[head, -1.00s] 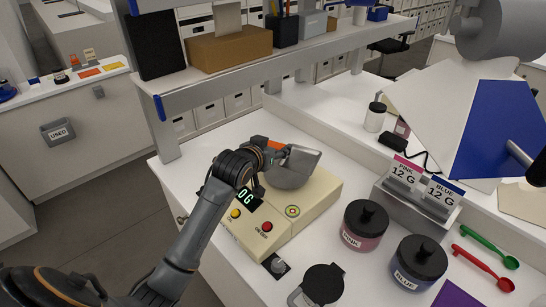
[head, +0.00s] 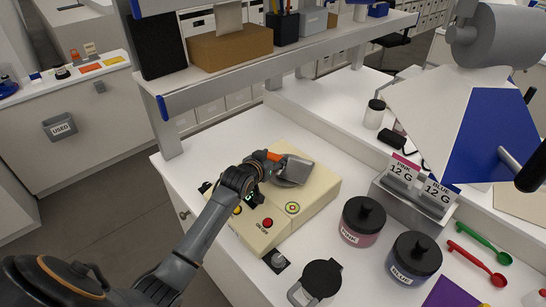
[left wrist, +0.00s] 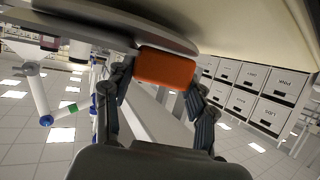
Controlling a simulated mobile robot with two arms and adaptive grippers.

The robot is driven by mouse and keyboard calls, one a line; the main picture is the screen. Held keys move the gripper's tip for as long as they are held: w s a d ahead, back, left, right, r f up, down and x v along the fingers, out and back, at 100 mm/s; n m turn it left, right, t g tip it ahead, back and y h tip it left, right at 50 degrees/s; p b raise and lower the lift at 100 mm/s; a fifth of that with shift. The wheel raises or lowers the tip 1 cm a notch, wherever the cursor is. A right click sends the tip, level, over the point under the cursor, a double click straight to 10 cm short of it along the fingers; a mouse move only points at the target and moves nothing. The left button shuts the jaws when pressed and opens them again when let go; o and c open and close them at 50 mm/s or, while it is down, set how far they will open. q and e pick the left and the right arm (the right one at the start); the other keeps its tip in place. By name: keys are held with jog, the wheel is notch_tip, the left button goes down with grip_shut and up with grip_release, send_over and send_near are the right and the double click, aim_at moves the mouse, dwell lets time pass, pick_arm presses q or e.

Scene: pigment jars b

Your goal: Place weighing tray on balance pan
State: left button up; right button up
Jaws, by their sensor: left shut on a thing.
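The weighing tray is a grey metal scoop (head: 295,170) with an orange handle (left wrist: 165,68). My left gripper (head: 269,160) is shut on the orange handle, which shows between its fingers in the left wrist view. The tray is over the back part of the cream balance (head: 318,190). The balance pan is hidden under the tray, and I cannot tell whether the tray touches it. My arm partly covers the balance's display. The right gripper is not in view.
Pink jar (head: 362,221) and blue jar (head: 413,258) stand right of the balance, near a grey holder (head: 411,205) with label cards. A dark-lidded container (head: 318,281) is in front. Green (head: 480,240) and red (head: 478,263) scoops lie at right. A shelf (head: 290,65) runs behind.

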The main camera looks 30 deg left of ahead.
pick_arm(q)
jog(key=o, duration=1.3)
jog(key=shift+f, duration=0.1)
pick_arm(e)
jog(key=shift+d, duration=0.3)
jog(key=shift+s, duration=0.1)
pick_arm(q)
jog(key=shift+r, duration=0.2)
jog(key=shift+s, duration=0.25)
jog(key=b+v, duration=0.2)
jog(key=v, duration=0.9)
jog(key=shift+s+r, duration=0.1)
jog(key=shift+s, duration=0.1)
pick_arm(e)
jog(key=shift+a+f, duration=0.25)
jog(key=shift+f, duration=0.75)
